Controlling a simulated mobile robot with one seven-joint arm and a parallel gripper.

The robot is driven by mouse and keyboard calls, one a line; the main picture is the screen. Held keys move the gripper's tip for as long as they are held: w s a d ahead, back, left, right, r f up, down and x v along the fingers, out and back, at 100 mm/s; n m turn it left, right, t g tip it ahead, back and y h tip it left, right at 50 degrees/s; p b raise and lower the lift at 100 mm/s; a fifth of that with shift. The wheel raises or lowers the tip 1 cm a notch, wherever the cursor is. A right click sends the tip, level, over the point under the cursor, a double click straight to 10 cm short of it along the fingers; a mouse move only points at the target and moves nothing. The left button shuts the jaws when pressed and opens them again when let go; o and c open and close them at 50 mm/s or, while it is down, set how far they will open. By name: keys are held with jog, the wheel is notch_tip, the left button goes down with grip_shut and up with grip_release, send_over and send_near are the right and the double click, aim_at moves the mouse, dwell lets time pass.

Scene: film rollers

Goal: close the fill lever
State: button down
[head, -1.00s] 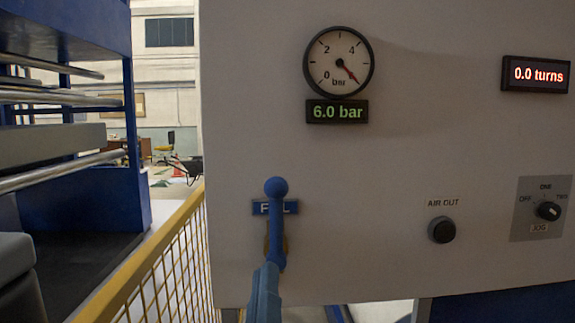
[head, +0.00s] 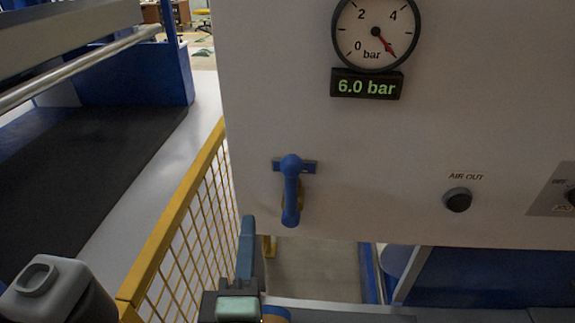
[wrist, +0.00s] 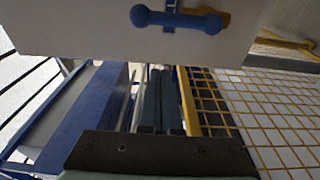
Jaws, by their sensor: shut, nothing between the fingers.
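In the wrist view the lever (wrist: 178,19) lies across the top, knob to the left. My gripper (head: 247,219) is below and left of the lever in the head view, apart from it. The fingers are together and empty; they also show in the wrist view (wrist: 160,70), below the lever in the picture.
A yellow mesh guard rail (head: 175,215) runs close to the left of my gripper. The pressure gauge (head: 376,33) has its 6.0 bar display (head: 366,85) below it. The AIR OUT knob (head: 457,200) is to the right. The panel between lever and knob is clear.

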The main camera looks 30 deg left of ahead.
aim_at(291, 194)
dwell(0.4)
jog(key=p+x, duration=0.5)
jog(key=x, duration=0.5)
jog(key=shift+w+d, duration=0.2)
jog(key=shift+d, duration=0.75)
jog(key=shift+w+d, duration=0.25)
jog(key=shift+d, duration=0.7)
